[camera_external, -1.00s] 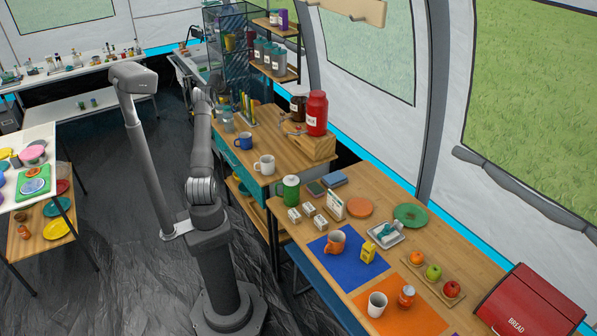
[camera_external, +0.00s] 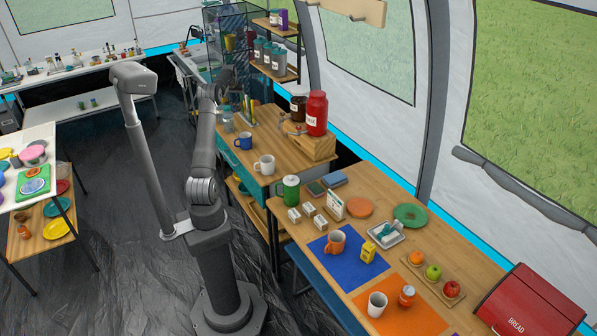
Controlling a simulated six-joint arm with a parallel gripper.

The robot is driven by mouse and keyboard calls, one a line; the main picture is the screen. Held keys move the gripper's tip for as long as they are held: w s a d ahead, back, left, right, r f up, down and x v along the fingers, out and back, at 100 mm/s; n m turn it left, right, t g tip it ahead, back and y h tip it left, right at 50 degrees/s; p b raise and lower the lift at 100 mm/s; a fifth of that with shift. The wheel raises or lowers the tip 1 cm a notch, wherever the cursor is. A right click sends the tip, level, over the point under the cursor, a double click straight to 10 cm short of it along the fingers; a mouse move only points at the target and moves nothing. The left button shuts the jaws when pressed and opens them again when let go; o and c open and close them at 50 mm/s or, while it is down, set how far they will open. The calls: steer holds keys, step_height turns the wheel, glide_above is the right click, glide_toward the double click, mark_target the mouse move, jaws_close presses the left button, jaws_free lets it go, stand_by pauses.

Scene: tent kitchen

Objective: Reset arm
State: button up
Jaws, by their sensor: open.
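My arm stands on its dark base in the middle of the floor and reaches up and away from the camera. My gripper (camera_external: 225,80) is at the far end of the arm, small and dark against the blue mesh shelf behind it. It is open, and I see nothing held in it. It is above the far end of the wooden counter (camera_external: 262,188), apart from the objects there. The fingers are too small to see clearly.
Clear floor lies left of my base.

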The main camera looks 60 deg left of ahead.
steer(key=w+d+r, duration=0.8)
steer(key=d+r, duration=0.3)
steer(key=d, duration=0.3)
steer(key=w+d+r, duration=0.7)
steer(key=d+r, duration=0.4)
steer(key=d, duration=0.3)
steer(key=w+d+m, duration=0.2)
steer(key=w+d, duration=0.2)
steer(key=d, duration=1.1)
steer(key=w+d+r+m+t+h, duration=0.1)
steer(key=w+d, duration=0.3)
steer(key=d, duration=1.1)
steer(key=shift+w+m, duration=0.35)
steer(key=shift+m, duration=0.35)
